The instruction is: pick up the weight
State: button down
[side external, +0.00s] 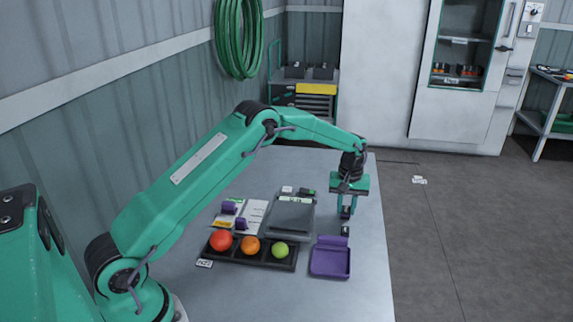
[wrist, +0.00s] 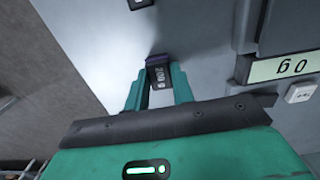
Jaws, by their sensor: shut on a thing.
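The weight (wrist: 160,76) is a small dark block with a light "200 g" marking and a bluish-purple far edge. In the wrist view it sits between the two green fingers of my gripper (wrist: 158,84), which is shut on it. In the side view my gripper (side external: 347,211) points down over the right part of the table, and the weight shows only as a dark patch between the fingertips. I cannot tell how far it is above the table. Another small dark block (side external: 345,230) stands on the table close by, partly cut off at the top of the wrist view (wrist: 140,3).
A grey scale (side external: 291,216) lies left of my gripper; its display (wrist: 291,67) seems to read 0 g. A purple tray (side external: 330,262) is in front. The table's right edge (side external: 382,230) is near.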

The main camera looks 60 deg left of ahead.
aim_at(347, 210)
jog(key=shift+r, duration=0.2)
jog(key=shift+r, duration=0.6)
jog(key=r, duration=0.3)
jog(key=shift+s+d, duration=0.1)
jog(key=shift+d, duration=0.25)
jog(key=s+d+r, duration=0.4)
jog(key=d+r, duration=0.2)
jog(key=d, duration=0.4)
jog(key=shift+s+r, duration=0.25)
jog(key=shift+s, duration=0.1)
jog(key=shift+a, duration=0.1)
jog(key=s+a+r, duration=0.2)
jog(key=s, duration=0.5)
jog(key=s+a+r, duration=0.2)
jog(key=s+a, duration=0.1)
jog(key=s, duration=0.4)
jog(key=shift+a+r, duration=0.15)
jog(key=shift+r, duration=0.15)
